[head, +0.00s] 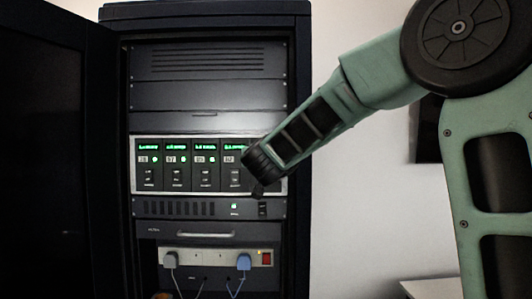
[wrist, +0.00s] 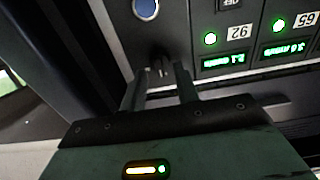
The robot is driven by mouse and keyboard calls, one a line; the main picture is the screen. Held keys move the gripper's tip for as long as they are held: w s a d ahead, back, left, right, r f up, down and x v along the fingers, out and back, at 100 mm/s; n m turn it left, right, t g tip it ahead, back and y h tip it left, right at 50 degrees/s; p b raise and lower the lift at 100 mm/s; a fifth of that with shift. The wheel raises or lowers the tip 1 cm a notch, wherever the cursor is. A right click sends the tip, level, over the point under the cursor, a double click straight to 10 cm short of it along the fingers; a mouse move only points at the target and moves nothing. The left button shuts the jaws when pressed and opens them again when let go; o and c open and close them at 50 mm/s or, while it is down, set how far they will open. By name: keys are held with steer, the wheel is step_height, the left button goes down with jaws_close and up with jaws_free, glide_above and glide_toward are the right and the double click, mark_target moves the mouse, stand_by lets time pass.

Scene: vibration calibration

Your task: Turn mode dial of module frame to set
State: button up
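The module frame (head: 137,180) is a silver-edged panel in the rack with several dark modules bearing green displays. It also shows upside down in the wrist view (wrist: 110,30). In the head view my gripper (head: 257,188) is at the frame's right end and hides the dial.
The black rack cabinet (head: 302,120) has its door (head: 45,150) swung open at the left. Below the frame are a vented unit (head: 180,208) and a power strip (head: 205,257) with plugs and a red switch (head: 266,258).

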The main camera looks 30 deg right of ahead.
steer(key=shift+w+d, duration=0.35)
steer(key=shift+w, duration=0.2)
steer(key=c, duration=0.6)
steer(key=shift+c, duration=0.2)
steer(key=m+b, duration=0.3)
steer(key=m, duration=0.3)
steer(key=m+b, duration=0.4)
steer(key=m, duration=0.1)
steer(key=shift+s+d+f+m, duration=0.1)
steer(key=shift+d+f+m, duration=0.05)
steer(key=shift+m, duration=0.25)
